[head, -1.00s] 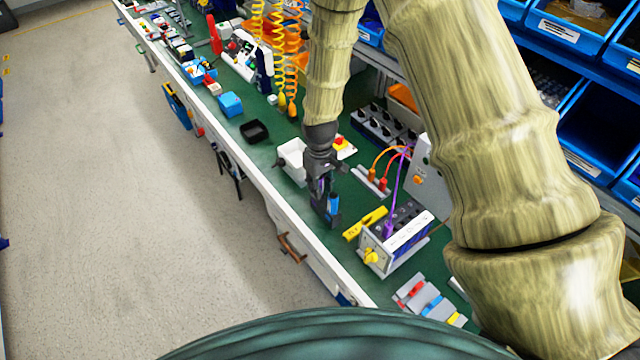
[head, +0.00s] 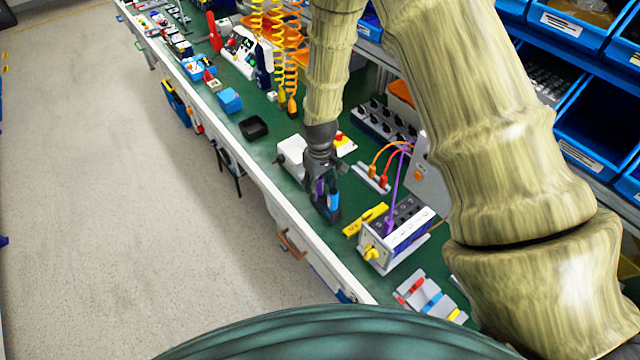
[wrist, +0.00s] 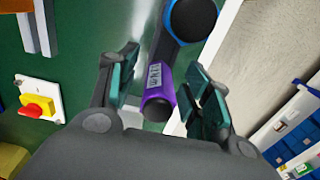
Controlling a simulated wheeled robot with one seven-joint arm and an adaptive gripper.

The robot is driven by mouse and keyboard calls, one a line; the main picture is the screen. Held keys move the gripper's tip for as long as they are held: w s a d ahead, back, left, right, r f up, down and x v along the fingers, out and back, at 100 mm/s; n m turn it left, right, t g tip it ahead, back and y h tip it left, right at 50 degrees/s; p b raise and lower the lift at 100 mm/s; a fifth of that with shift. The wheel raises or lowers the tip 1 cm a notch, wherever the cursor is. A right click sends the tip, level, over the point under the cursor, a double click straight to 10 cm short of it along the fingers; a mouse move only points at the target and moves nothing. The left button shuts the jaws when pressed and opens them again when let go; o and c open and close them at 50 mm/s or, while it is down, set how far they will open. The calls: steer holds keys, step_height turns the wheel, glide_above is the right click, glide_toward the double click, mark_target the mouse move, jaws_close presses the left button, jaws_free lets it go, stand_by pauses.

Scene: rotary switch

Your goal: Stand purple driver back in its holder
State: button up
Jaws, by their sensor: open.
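The purple driver (wrist: 168,88) has a pale label on its handle. In the wrist view its handle end faces the camera, between the two fingers of my open gripper (wrist: 162,64), with gaps visible on both sides. In the head view a sliver of the purple driver (head: 320,187) shows below my gripper (head: 322,172). A dark holder (head: 329,215) is below it on the bench, with a blue driver (head: 333,198) beside the purple one. The blue-ringed round top of that driver (wrist: 193,18) shows in the wrist view. The purple driver's lower end is hidden, so its seating cannot be told.
The green bench has a white front edge. A yellow tool (head: 365,220) and a box with a yellow knob (head: 372,252) stand to the right. A white box (head: 291,155) is close left of my gripper. A red-and-yellow button (wrist: 38,107) lies left in the wrist view.

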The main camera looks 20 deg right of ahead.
steer(key=shift+r, duration=0.1)
step_height(320, 180, up, 12)
steer(key=shift+f, duration=0.1)
stand_by(0.6)
steer(key=shift+s+d, duration=0.1)
